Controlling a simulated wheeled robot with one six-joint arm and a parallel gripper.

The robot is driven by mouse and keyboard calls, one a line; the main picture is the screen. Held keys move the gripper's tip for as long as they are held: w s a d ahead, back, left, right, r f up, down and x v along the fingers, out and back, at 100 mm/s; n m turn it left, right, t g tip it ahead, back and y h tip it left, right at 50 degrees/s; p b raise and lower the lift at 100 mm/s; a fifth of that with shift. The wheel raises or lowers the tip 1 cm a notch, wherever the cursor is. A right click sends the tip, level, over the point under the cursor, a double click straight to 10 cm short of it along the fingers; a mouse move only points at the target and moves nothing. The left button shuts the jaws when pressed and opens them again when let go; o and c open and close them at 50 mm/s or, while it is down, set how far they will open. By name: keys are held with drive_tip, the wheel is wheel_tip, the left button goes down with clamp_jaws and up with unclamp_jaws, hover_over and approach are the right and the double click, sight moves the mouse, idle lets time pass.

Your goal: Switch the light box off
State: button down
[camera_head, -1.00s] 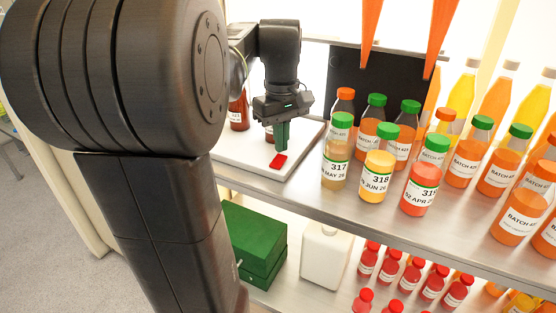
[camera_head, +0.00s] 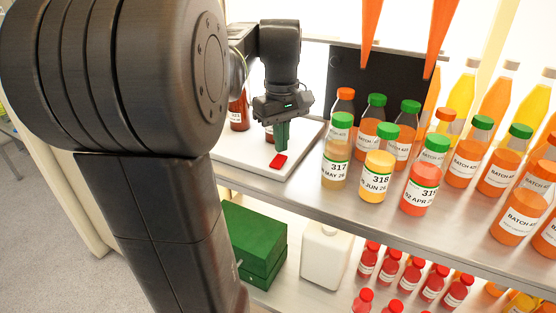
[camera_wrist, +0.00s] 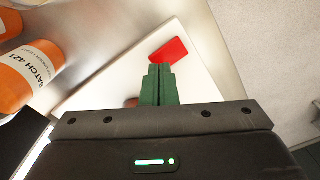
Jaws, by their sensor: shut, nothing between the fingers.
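The light box (camera_head: 239,163) is a pale flat slab on the upper shelf, left of the bottles. A red rocker switch (camera_head: 278,161) sits on its top near the front edge; it also shows in the wrist view (camera_wrist: 169,51). My gripper (camera_head: 282,148) points down with its green fingers shut and empty. In the wrist view the fingertips (camera_wrist: 160,68) lie just short of the red switch. I cannot tell whether they touch the box. A dark red bottle (camera_head: 239,114) stands at the back of the box, partly hidden by my arm.
Labelled bottles 317 (camera_head: 336,166), 318 (camera_head: 377,178) and a red juice bottle (camera_head: 420,189) stand close to the right of the box. More orange bottles (camera_head: 466,162) fill the shelf behind. A green box (camera_head: 254,238) and white jug (camera_head: 326,256) are on the shelf below.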

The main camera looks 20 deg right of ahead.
sight(281, 156)
drive_tip(key=shift+f+b, duration=0.6)
drive_tip(key=shift+f, duration=0.45)
idle(0.4)
drive_tip(key=shift+r, duration=0.15)
wheel_tip(281, 156, up, 7)
drive_tip(key=p, duration=0.6)
drive_tip(key=shift+f, duration=0.25)
wheel_tip(281, 156, down, 7)
drive_tip(key=b, duration=0.6)
drive_tip(key=shift+r, duration=0.35)
